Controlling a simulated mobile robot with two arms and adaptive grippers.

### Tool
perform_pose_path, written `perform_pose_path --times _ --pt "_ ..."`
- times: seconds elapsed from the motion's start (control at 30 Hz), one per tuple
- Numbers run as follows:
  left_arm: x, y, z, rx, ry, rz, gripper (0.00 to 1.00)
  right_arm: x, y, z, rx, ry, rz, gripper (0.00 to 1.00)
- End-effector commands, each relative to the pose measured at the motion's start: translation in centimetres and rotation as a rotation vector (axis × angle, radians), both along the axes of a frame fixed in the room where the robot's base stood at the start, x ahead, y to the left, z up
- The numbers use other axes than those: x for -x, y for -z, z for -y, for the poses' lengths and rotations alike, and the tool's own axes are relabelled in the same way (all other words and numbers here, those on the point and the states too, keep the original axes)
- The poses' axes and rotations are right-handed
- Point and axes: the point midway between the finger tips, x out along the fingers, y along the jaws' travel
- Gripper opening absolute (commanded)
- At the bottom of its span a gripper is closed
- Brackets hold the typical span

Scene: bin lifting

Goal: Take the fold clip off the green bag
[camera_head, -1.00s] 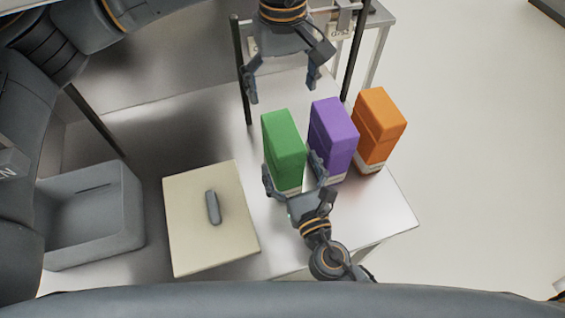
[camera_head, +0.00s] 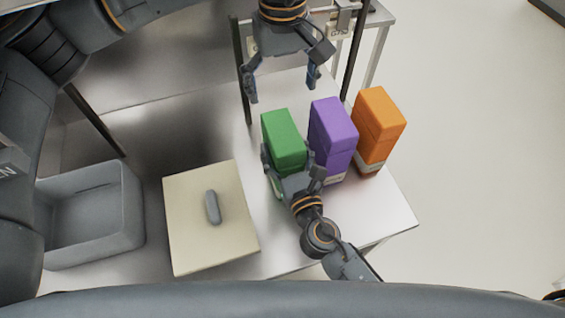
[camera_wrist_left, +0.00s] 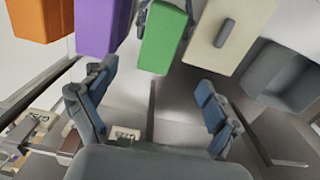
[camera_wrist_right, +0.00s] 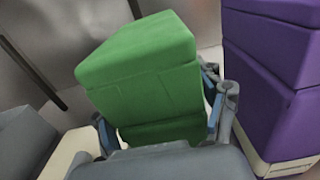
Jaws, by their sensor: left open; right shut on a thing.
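The green bag (camera_head: 283,135) stands upright on the metal table, at the left end of a row of bags. It also shows in the left wrist view (camera_wrist_left: 163,38) and fills the middle of the right wrist view (camera_wrist_right: 145,75). My right gripper (camera_head: 291,168) has its fingers on both sides of the green bag, shut on its lower part. My left gripper (camera_head: 283,90) is open and empty above and behind the bag, apart from it. I cannot make out a fold clip on the bag's visible faces.
A purple bag (camera_head: 333,130) stands close right of the green one, then an orange bag (camera_head: 379,125). A beige lid (camera_head: 185,215) with a grey handle and a grey bin (camera_head: 127,215) lie to the left. Dark posts and labelled parts (camera_wrist_left: 40,125) stand behind.

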Motion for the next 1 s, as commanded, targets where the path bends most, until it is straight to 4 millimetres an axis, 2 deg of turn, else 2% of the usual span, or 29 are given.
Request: perform_pose_path --times 0.03,0.07,0.17,0.33,0.47,1.0 --pt "0.0 0.0 0.0 0.0 0.0 0.0 0.89 0.0 0.0 0.0 0.0 0.0 0.0 0.19" --pt "0.0 0.0 0.0 0.0 0.0 0.0 0.89 0.0 0.0 0.0 0.0 0.0 0.0 0.14" --pt "-0.3 0.3 -0.1 0.0 -0.001 -0.001 0.89 0.0 0.0 0.0 0.0 0.0 0.0 0.14" --pt "-2.2 2.1 -0.7 0.001 -0.002 -0.002 0.89 0.0 0.0 0.0 0.0 0.0 0.0 0.14" --pt "-2.2 3.0 -0.7 0.0 0.002 -0.002 0.89 0.0 0.0 0.0 0.0 0.0 0.0 0.14" --pt "-2.2 12.2 -0.8 0.0 0.0 -0.002 0.89 0.0 0.0 0.0 0.0 0.001 0.0 0.13"
